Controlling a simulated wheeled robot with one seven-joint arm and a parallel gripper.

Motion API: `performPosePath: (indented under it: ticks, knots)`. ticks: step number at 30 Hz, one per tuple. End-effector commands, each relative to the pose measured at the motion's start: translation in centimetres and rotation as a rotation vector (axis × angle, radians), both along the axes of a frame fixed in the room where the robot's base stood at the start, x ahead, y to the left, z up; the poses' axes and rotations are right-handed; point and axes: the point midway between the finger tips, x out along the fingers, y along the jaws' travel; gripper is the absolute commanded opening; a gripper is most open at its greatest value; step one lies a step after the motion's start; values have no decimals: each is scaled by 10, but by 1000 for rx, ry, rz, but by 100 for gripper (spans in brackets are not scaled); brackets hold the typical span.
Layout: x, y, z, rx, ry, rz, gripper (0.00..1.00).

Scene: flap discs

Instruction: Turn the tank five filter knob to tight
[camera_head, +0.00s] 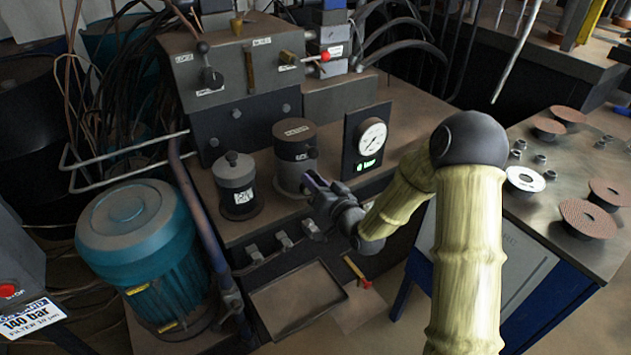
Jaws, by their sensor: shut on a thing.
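A grey canister with a wide brown-black labelled cap (295,139) stands on the power unit's top, left of the pressure gauge. The cap looks like the filter knob, but its label is too small to read. My gripper (310,181) is at the canister's front right side, below the cap. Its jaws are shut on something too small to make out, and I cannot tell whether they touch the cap. A shorter dark canister (236,183) with a small top knob stands to the left.
The gauge panel (367,143) with a green display stands close right of the canister. A valve block (235,70) with levers rises behind. A teal motor (143,245) is at left. Flap discs (587,218) lie on the right-hand table. An empty tray (297,299) is below.

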Motion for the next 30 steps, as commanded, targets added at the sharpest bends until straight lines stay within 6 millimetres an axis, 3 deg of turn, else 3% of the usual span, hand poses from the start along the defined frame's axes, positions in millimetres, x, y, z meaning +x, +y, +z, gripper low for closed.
performPosePath:
  ticks: [17,18,20,30]
  knots:
    - [2,-3,1,35,19,-7,8]
    - [2,-3,1,35,19,-7,38]
    - [2,-2,1,35,19,-7,50]
    - [-1,-2,0,34,22,-3,52]
